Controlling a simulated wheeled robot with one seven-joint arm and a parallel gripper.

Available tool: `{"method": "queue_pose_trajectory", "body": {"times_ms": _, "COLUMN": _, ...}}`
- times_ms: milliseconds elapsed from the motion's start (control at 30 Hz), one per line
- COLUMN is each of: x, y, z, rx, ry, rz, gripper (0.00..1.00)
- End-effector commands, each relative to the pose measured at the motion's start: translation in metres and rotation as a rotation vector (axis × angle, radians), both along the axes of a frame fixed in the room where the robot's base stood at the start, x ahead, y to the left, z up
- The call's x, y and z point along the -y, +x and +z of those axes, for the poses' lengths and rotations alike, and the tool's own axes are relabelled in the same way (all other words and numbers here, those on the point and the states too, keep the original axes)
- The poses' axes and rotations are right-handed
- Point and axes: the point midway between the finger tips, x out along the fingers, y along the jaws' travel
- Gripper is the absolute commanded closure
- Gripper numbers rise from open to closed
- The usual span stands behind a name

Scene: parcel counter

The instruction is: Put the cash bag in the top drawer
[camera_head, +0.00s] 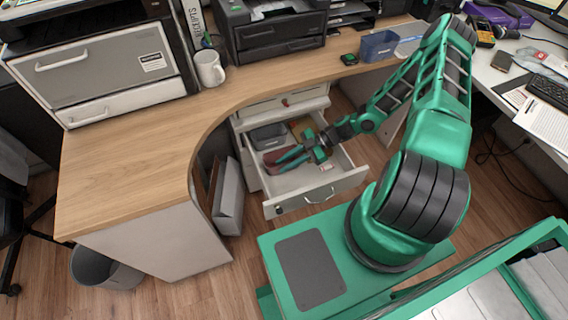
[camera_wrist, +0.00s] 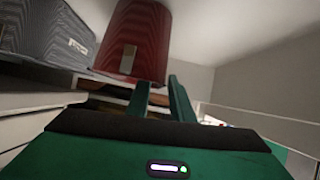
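A drawer (camera_head: 340,183) is pulled out under the counter. A narrower white drawer front (camera_head: 275,110) shows above it, mostly closed. The dark red bag (camera_head: 277,156), apparently the cash bag, lies in the pulled-out drawer. My gripper (camera_head: 289,161) reaches into this drawer from the right, its green fingers at the bag. In the wrist view the red bag (camera_wrist: 137,40) with a pale tag is just beyond the fingertips of my gripper (camera_wrist: 158,85). The fingers are apart, with a gap between them. The bag's lower edge is partly hidden by a finger.
A grey tray (camera_head: 268,137) and a yellow item (camera_head: 303,128) are in the pulled-out drawer, with bare floor toward its front. The wooden counter (camera_head: 130,150) curves overhead at left. A mug (camera_head: 209,68) and a blue bin (camera_head: 379,46) stand on it.

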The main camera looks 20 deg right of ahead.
Motion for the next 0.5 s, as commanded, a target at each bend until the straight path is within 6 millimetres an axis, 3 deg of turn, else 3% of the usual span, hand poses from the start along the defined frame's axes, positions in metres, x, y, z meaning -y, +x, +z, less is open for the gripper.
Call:
{"method": "queue_pose_trajectory", "body": {"times_ms": 167, "x": 0.019, "y": 0.000, "z": 0.009, "rx": 0.001, "ry": -0.003, "rz": -0.001, "gripper": 0.79}}
{"method": "queue_pose_trajectory", "body": {"times_ms": 500, "x": 0.077, "y": -0.003, "z": 0.041, "rx": 0.000, "ry": -0.004, "rz": -0.001, "gripper": 0.79}}
